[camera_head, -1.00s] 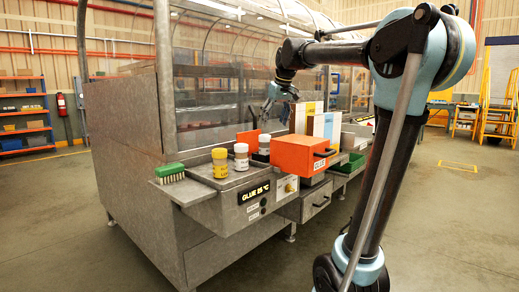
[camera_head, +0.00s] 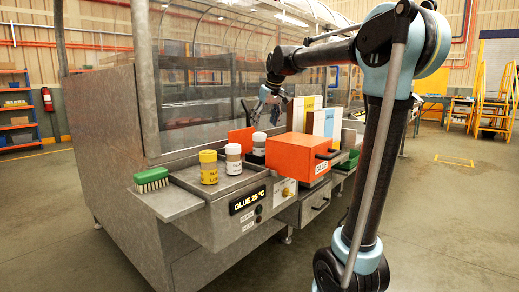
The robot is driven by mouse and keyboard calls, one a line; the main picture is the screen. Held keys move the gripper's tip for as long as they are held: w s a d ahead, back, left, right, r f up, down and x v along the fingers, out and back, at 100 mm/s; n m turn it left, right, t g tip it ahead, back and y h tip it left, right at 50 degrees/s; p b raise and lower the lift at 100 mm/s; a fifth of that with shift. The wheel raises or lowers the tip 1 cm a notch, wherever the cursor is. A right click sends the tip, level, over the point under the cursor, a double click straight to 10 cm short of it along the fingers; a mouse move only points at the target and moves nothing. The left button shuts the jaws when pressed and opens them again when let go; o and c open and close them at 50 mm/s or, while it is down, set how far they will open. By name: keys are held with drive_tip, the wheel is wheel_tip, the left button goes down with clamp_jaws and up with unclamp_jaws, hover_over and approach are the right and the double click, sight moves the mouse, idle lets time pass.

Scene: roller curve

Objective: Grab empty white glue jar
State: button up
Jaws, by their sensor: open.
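Three small jars stand on the metal bench top, left of the orange box. The front one (camera_head: 208,167) has a yellow lid and yellow label. The third jar (camera_head: 259,144) also has a white lid and sits on a dark base. I cannot tell from here which is empty. My gripper (camera_head: 262,103) is open and empty, in the air above and behind the jars, close over the third one in the picture. Its fingertips are small and partly blurred.
An orange glue box (camera_head: 290,150) with a black handle stands right of the jars. A green brush (camera_head: 151,180) lies on the left ledge. A clear curved cover (camera_head: 205,90) rises along the back.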

sight(260, 142)
drive_tip(key=x, duration=0.6)
drive_tip(key=shift+a+f, duration=0.1)
drive_tip(key=shift+a, duration=0.1)
drive_tip(key=shift+w+x, duration=0.15)
drive_tip(key=shift+x, duration=1.15)
drive_tip(key=shift+w+x, duration=0.15)
drive_tip(key=shift+x, duration=1.1)
drive_tip(key=shift+d, duration=0.15)
drive_tip(key=shift+c, duration=0.6)
drive_tip(key=c, duration=1)
